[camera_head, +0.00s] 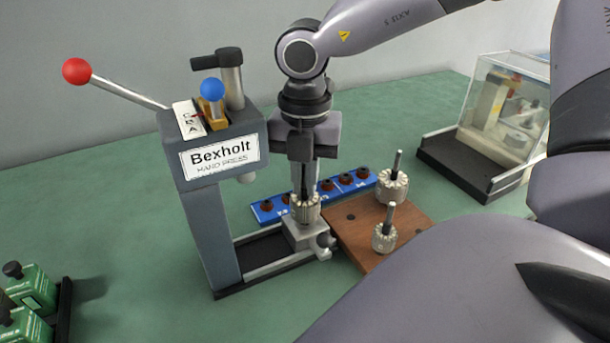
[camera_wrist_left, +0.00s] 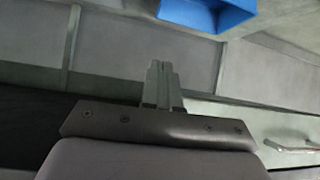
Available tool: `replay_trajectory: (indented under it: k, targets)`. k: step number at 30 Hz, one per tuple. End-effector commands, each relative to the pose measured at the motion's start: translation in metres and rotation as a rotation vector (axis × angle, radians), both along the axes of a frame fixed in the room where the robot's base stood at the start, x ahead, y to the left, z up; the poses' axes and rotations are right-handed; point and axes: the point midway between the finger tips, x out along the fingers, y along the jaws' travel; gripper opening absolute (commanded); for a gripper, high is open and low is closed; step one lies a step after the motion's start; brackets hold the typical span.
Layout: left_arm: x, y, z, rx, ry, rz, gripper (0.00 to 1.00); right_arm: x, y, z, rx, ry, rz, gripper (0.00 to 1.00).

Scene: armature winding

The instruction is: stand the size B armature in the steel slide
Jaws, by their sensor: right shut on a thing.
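My right gripper (camera_head: 304,178) points down and is shut on the shaft of a ribbed grey armature (camera_head: 306,208). This armature is upright at the steel slide (camera_head: 306,238), in front of the hand press (camera_head: 226,160). Its lower end looks to be at the top of the slide; I cannot tell whether it is fully seated. Two other armatures, a larger one (camera_head: 392,186) and a smaller one (camera_head: 384,236), stand shaft-up on the wooden block (camera_head: 348,234). My left gripper (camera_wrist_left: 163,84) shows in the left wrist view with its fingers together and nothing between them.
The press has a red-knobbed lever (camera_head: 77,71) and a blue knob (camera_head: 212,89). A blue rack (camera_head: 265,211) with dark round parts lies behind the slide. A clear case (camera_head: 508,110) stands at the right, green boxes (camera_head: 33,288) at lower left. A blue bin (camera_wrist_left: 205,14) shows in the wrist view.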

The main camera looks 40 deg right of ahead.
Motion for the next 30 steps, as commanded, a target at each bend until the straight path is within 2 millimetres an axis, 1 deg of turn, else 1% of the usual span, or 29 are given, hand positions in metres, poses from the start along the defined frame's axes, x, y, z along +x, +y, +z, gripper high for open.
replay_trajectory:
  k: [11,12,13,14,30]
  targets:
    - [-0.0001,-0.0008,0.0003,-0.001,0.0,-0.002,0.0,0.0004,0.0001,0.0007,0.0,-0.001,0.0,0.0]
    - [-0.0001,-0.0008,0.0003,-0.001,0.0,-0.002,0.0,0.0004,0.0001,0.0007,0.0,-0.001,0.0,0.23]
    - [-0.0001,-0.0009,0.0003,-0.001,0.0,-0.002,0.0,0.0003,0.0001,0.0007,0.0,-0.001,0.0,0.33]
    - [-0.0001,-0.0009,0.0003,-0.001,0.0,-0.002,0.0,0.0003,0.0001,0.0007,0.0,-0.001,0.0,0.4]
    - [0.0,-0.0006,0.0003,-0.001,-0.001,-0.001,0.0,-0.0001,0.0,0.0,0.0,0.0,0.0,0.4]
